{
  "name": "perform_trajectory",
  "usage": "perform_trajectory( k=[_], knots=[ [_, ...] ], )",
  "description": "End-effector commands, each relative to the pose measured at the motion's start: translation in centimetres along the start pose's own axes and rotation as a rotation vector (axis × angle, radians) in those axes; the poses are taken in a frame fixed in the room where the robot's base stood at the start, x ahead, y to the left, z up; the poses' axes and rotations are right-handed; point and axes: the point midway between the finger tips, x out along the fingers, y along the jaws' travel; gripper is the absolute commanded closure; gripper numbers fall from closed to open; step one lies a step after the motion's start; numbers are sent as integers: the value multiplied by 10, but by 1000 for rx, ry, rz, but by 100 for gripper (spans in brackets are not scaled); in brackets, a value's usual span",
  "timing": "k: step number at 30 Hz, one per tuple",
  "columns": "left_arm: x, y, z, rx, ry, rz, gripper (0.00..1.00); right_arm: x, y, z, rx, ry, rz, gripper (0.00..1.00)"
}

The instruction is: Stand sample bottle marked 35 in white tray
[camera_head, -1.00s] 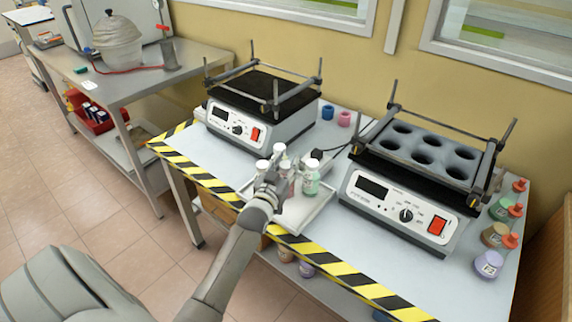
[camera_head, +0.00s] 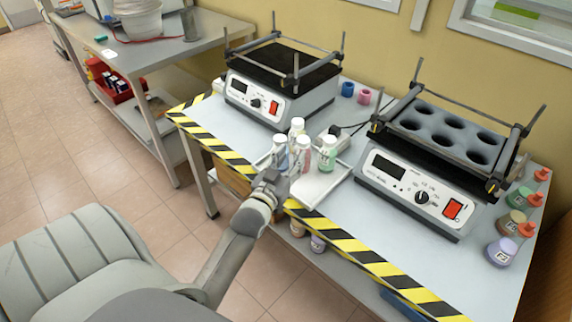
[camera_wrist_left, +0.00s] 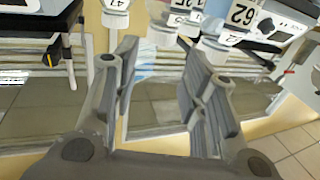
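The white tray (camera_head: 325,188) lies on the table near its striped front edge. Several white-capped bottles stand on or beside it: a blue one (camera_head: 280,152), a pinkish one (camera_head: 302,155), a green one (camera_head: 328,154) and a pale one behind (camera_head: 297,128). No label marked 35 is readable. My left gripper (camera_head: 274,181) is at the tray's front left, just in front of the blue and pinkish bottles. In the left wrist view its fingers (camera_wrist_left: 168,75) are apart, with bottles beyond, one marked 62 (camera_wrist_left: 243,14). Contact with a bottle cannot be told. My right gripper is not in view.
A shaker with a black platform (camera_head: 280,88) stands behind the tray. Another, with a holed rack (camera_head: 440,135), stands to the right.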

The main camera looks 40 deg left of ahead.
Motion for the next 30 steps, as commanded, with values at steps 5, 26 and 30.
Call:
perform_trajectory(
  k=[5,26,30],
  knots=[
    [-19,0,1,-1,0,0,60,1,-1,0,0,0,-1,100],
    [-25,0,0,-1,-1,0,60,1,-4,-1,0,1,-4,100],
    [-29,7,6,5,-42,13,60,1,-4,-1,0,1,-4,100]
  ],
)
